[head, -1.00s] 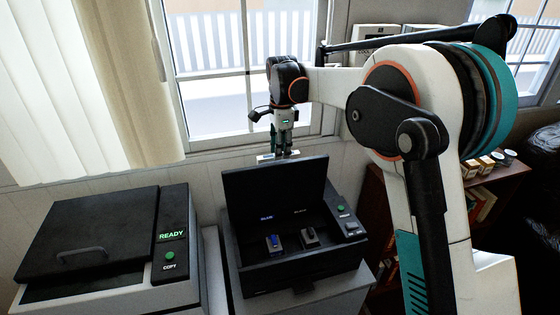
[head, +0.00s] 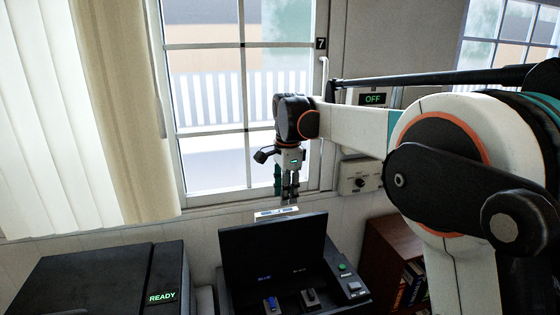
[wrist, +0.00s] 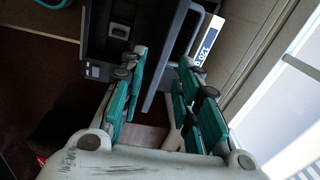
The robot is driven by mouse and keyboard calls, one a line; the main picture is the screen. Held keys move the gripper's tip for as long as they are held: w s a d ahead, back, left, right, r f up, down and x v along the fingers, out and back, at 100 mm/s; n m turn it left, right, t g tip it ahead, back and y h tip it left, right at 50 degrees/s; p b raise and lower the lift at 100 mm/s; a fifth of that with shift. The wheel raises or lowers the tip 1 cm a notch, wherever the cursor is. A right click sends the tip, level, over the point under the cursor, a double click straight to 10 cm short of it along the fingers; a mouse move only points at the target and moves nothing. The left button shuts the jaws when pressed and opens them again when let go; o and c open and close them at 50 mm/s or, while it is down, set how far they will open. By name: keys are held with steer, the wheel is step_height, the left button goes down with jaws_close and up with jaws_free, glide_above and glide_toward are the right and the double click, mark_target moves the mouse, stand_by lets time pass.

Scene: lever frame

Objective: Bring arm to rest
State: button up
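My gripper (head: 289,196) hangs fingers-down in the head view, in front of the window and above the back edge of a black open-lidded machine (head: 343,284). In the wrist view my gripper (wrist: 163,95) has its teal-padded fingers spread apart with nothing between them, so it is open and empty. My arm reaches across from the right, with the forearm nearly level. A white label strip (head: 277,212) shows just below the fingertips, behind the raised lid (head: 272,247); whether the fingers touch it cannot be told.
A copier (head: 100,280) reading READY stands at left. A window (head: 230,110) and cream curtain (head: 75,120) are behind. A wall panel reading OFF (head: 374,98), a dial box (head: 359,178) and a bookshelf (head: 394,265) are right of the gripper.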

steer(key=s+d+f+n+t+b, duration=0.1)
steer(key=s+d+n+b, duration=0.2)
steer(key=s+d, duration=0.45)
steer(key=s+d+f+n+t+b, duration=0.15)
steer(key=s+d+n+b, duration=0.25)
steer(key=s, duration=0.6)
steer(key=s+d+f+n+t+b, duration=0.1)
steer(key=s+d+f+n+b, duration=0.2)
steer(key=s+f, duration=0.4)
steer(key=s+d+f+n+t+b, duration=0.2)
steer(key=s+d+f+n+b, duration=0.1)
steer(key=s+f, duration=0.5)
steer(key=s+d, duration=0.1)
steer(key=s, duration=0.2)
steer(key=shift+n, duration=0.4)
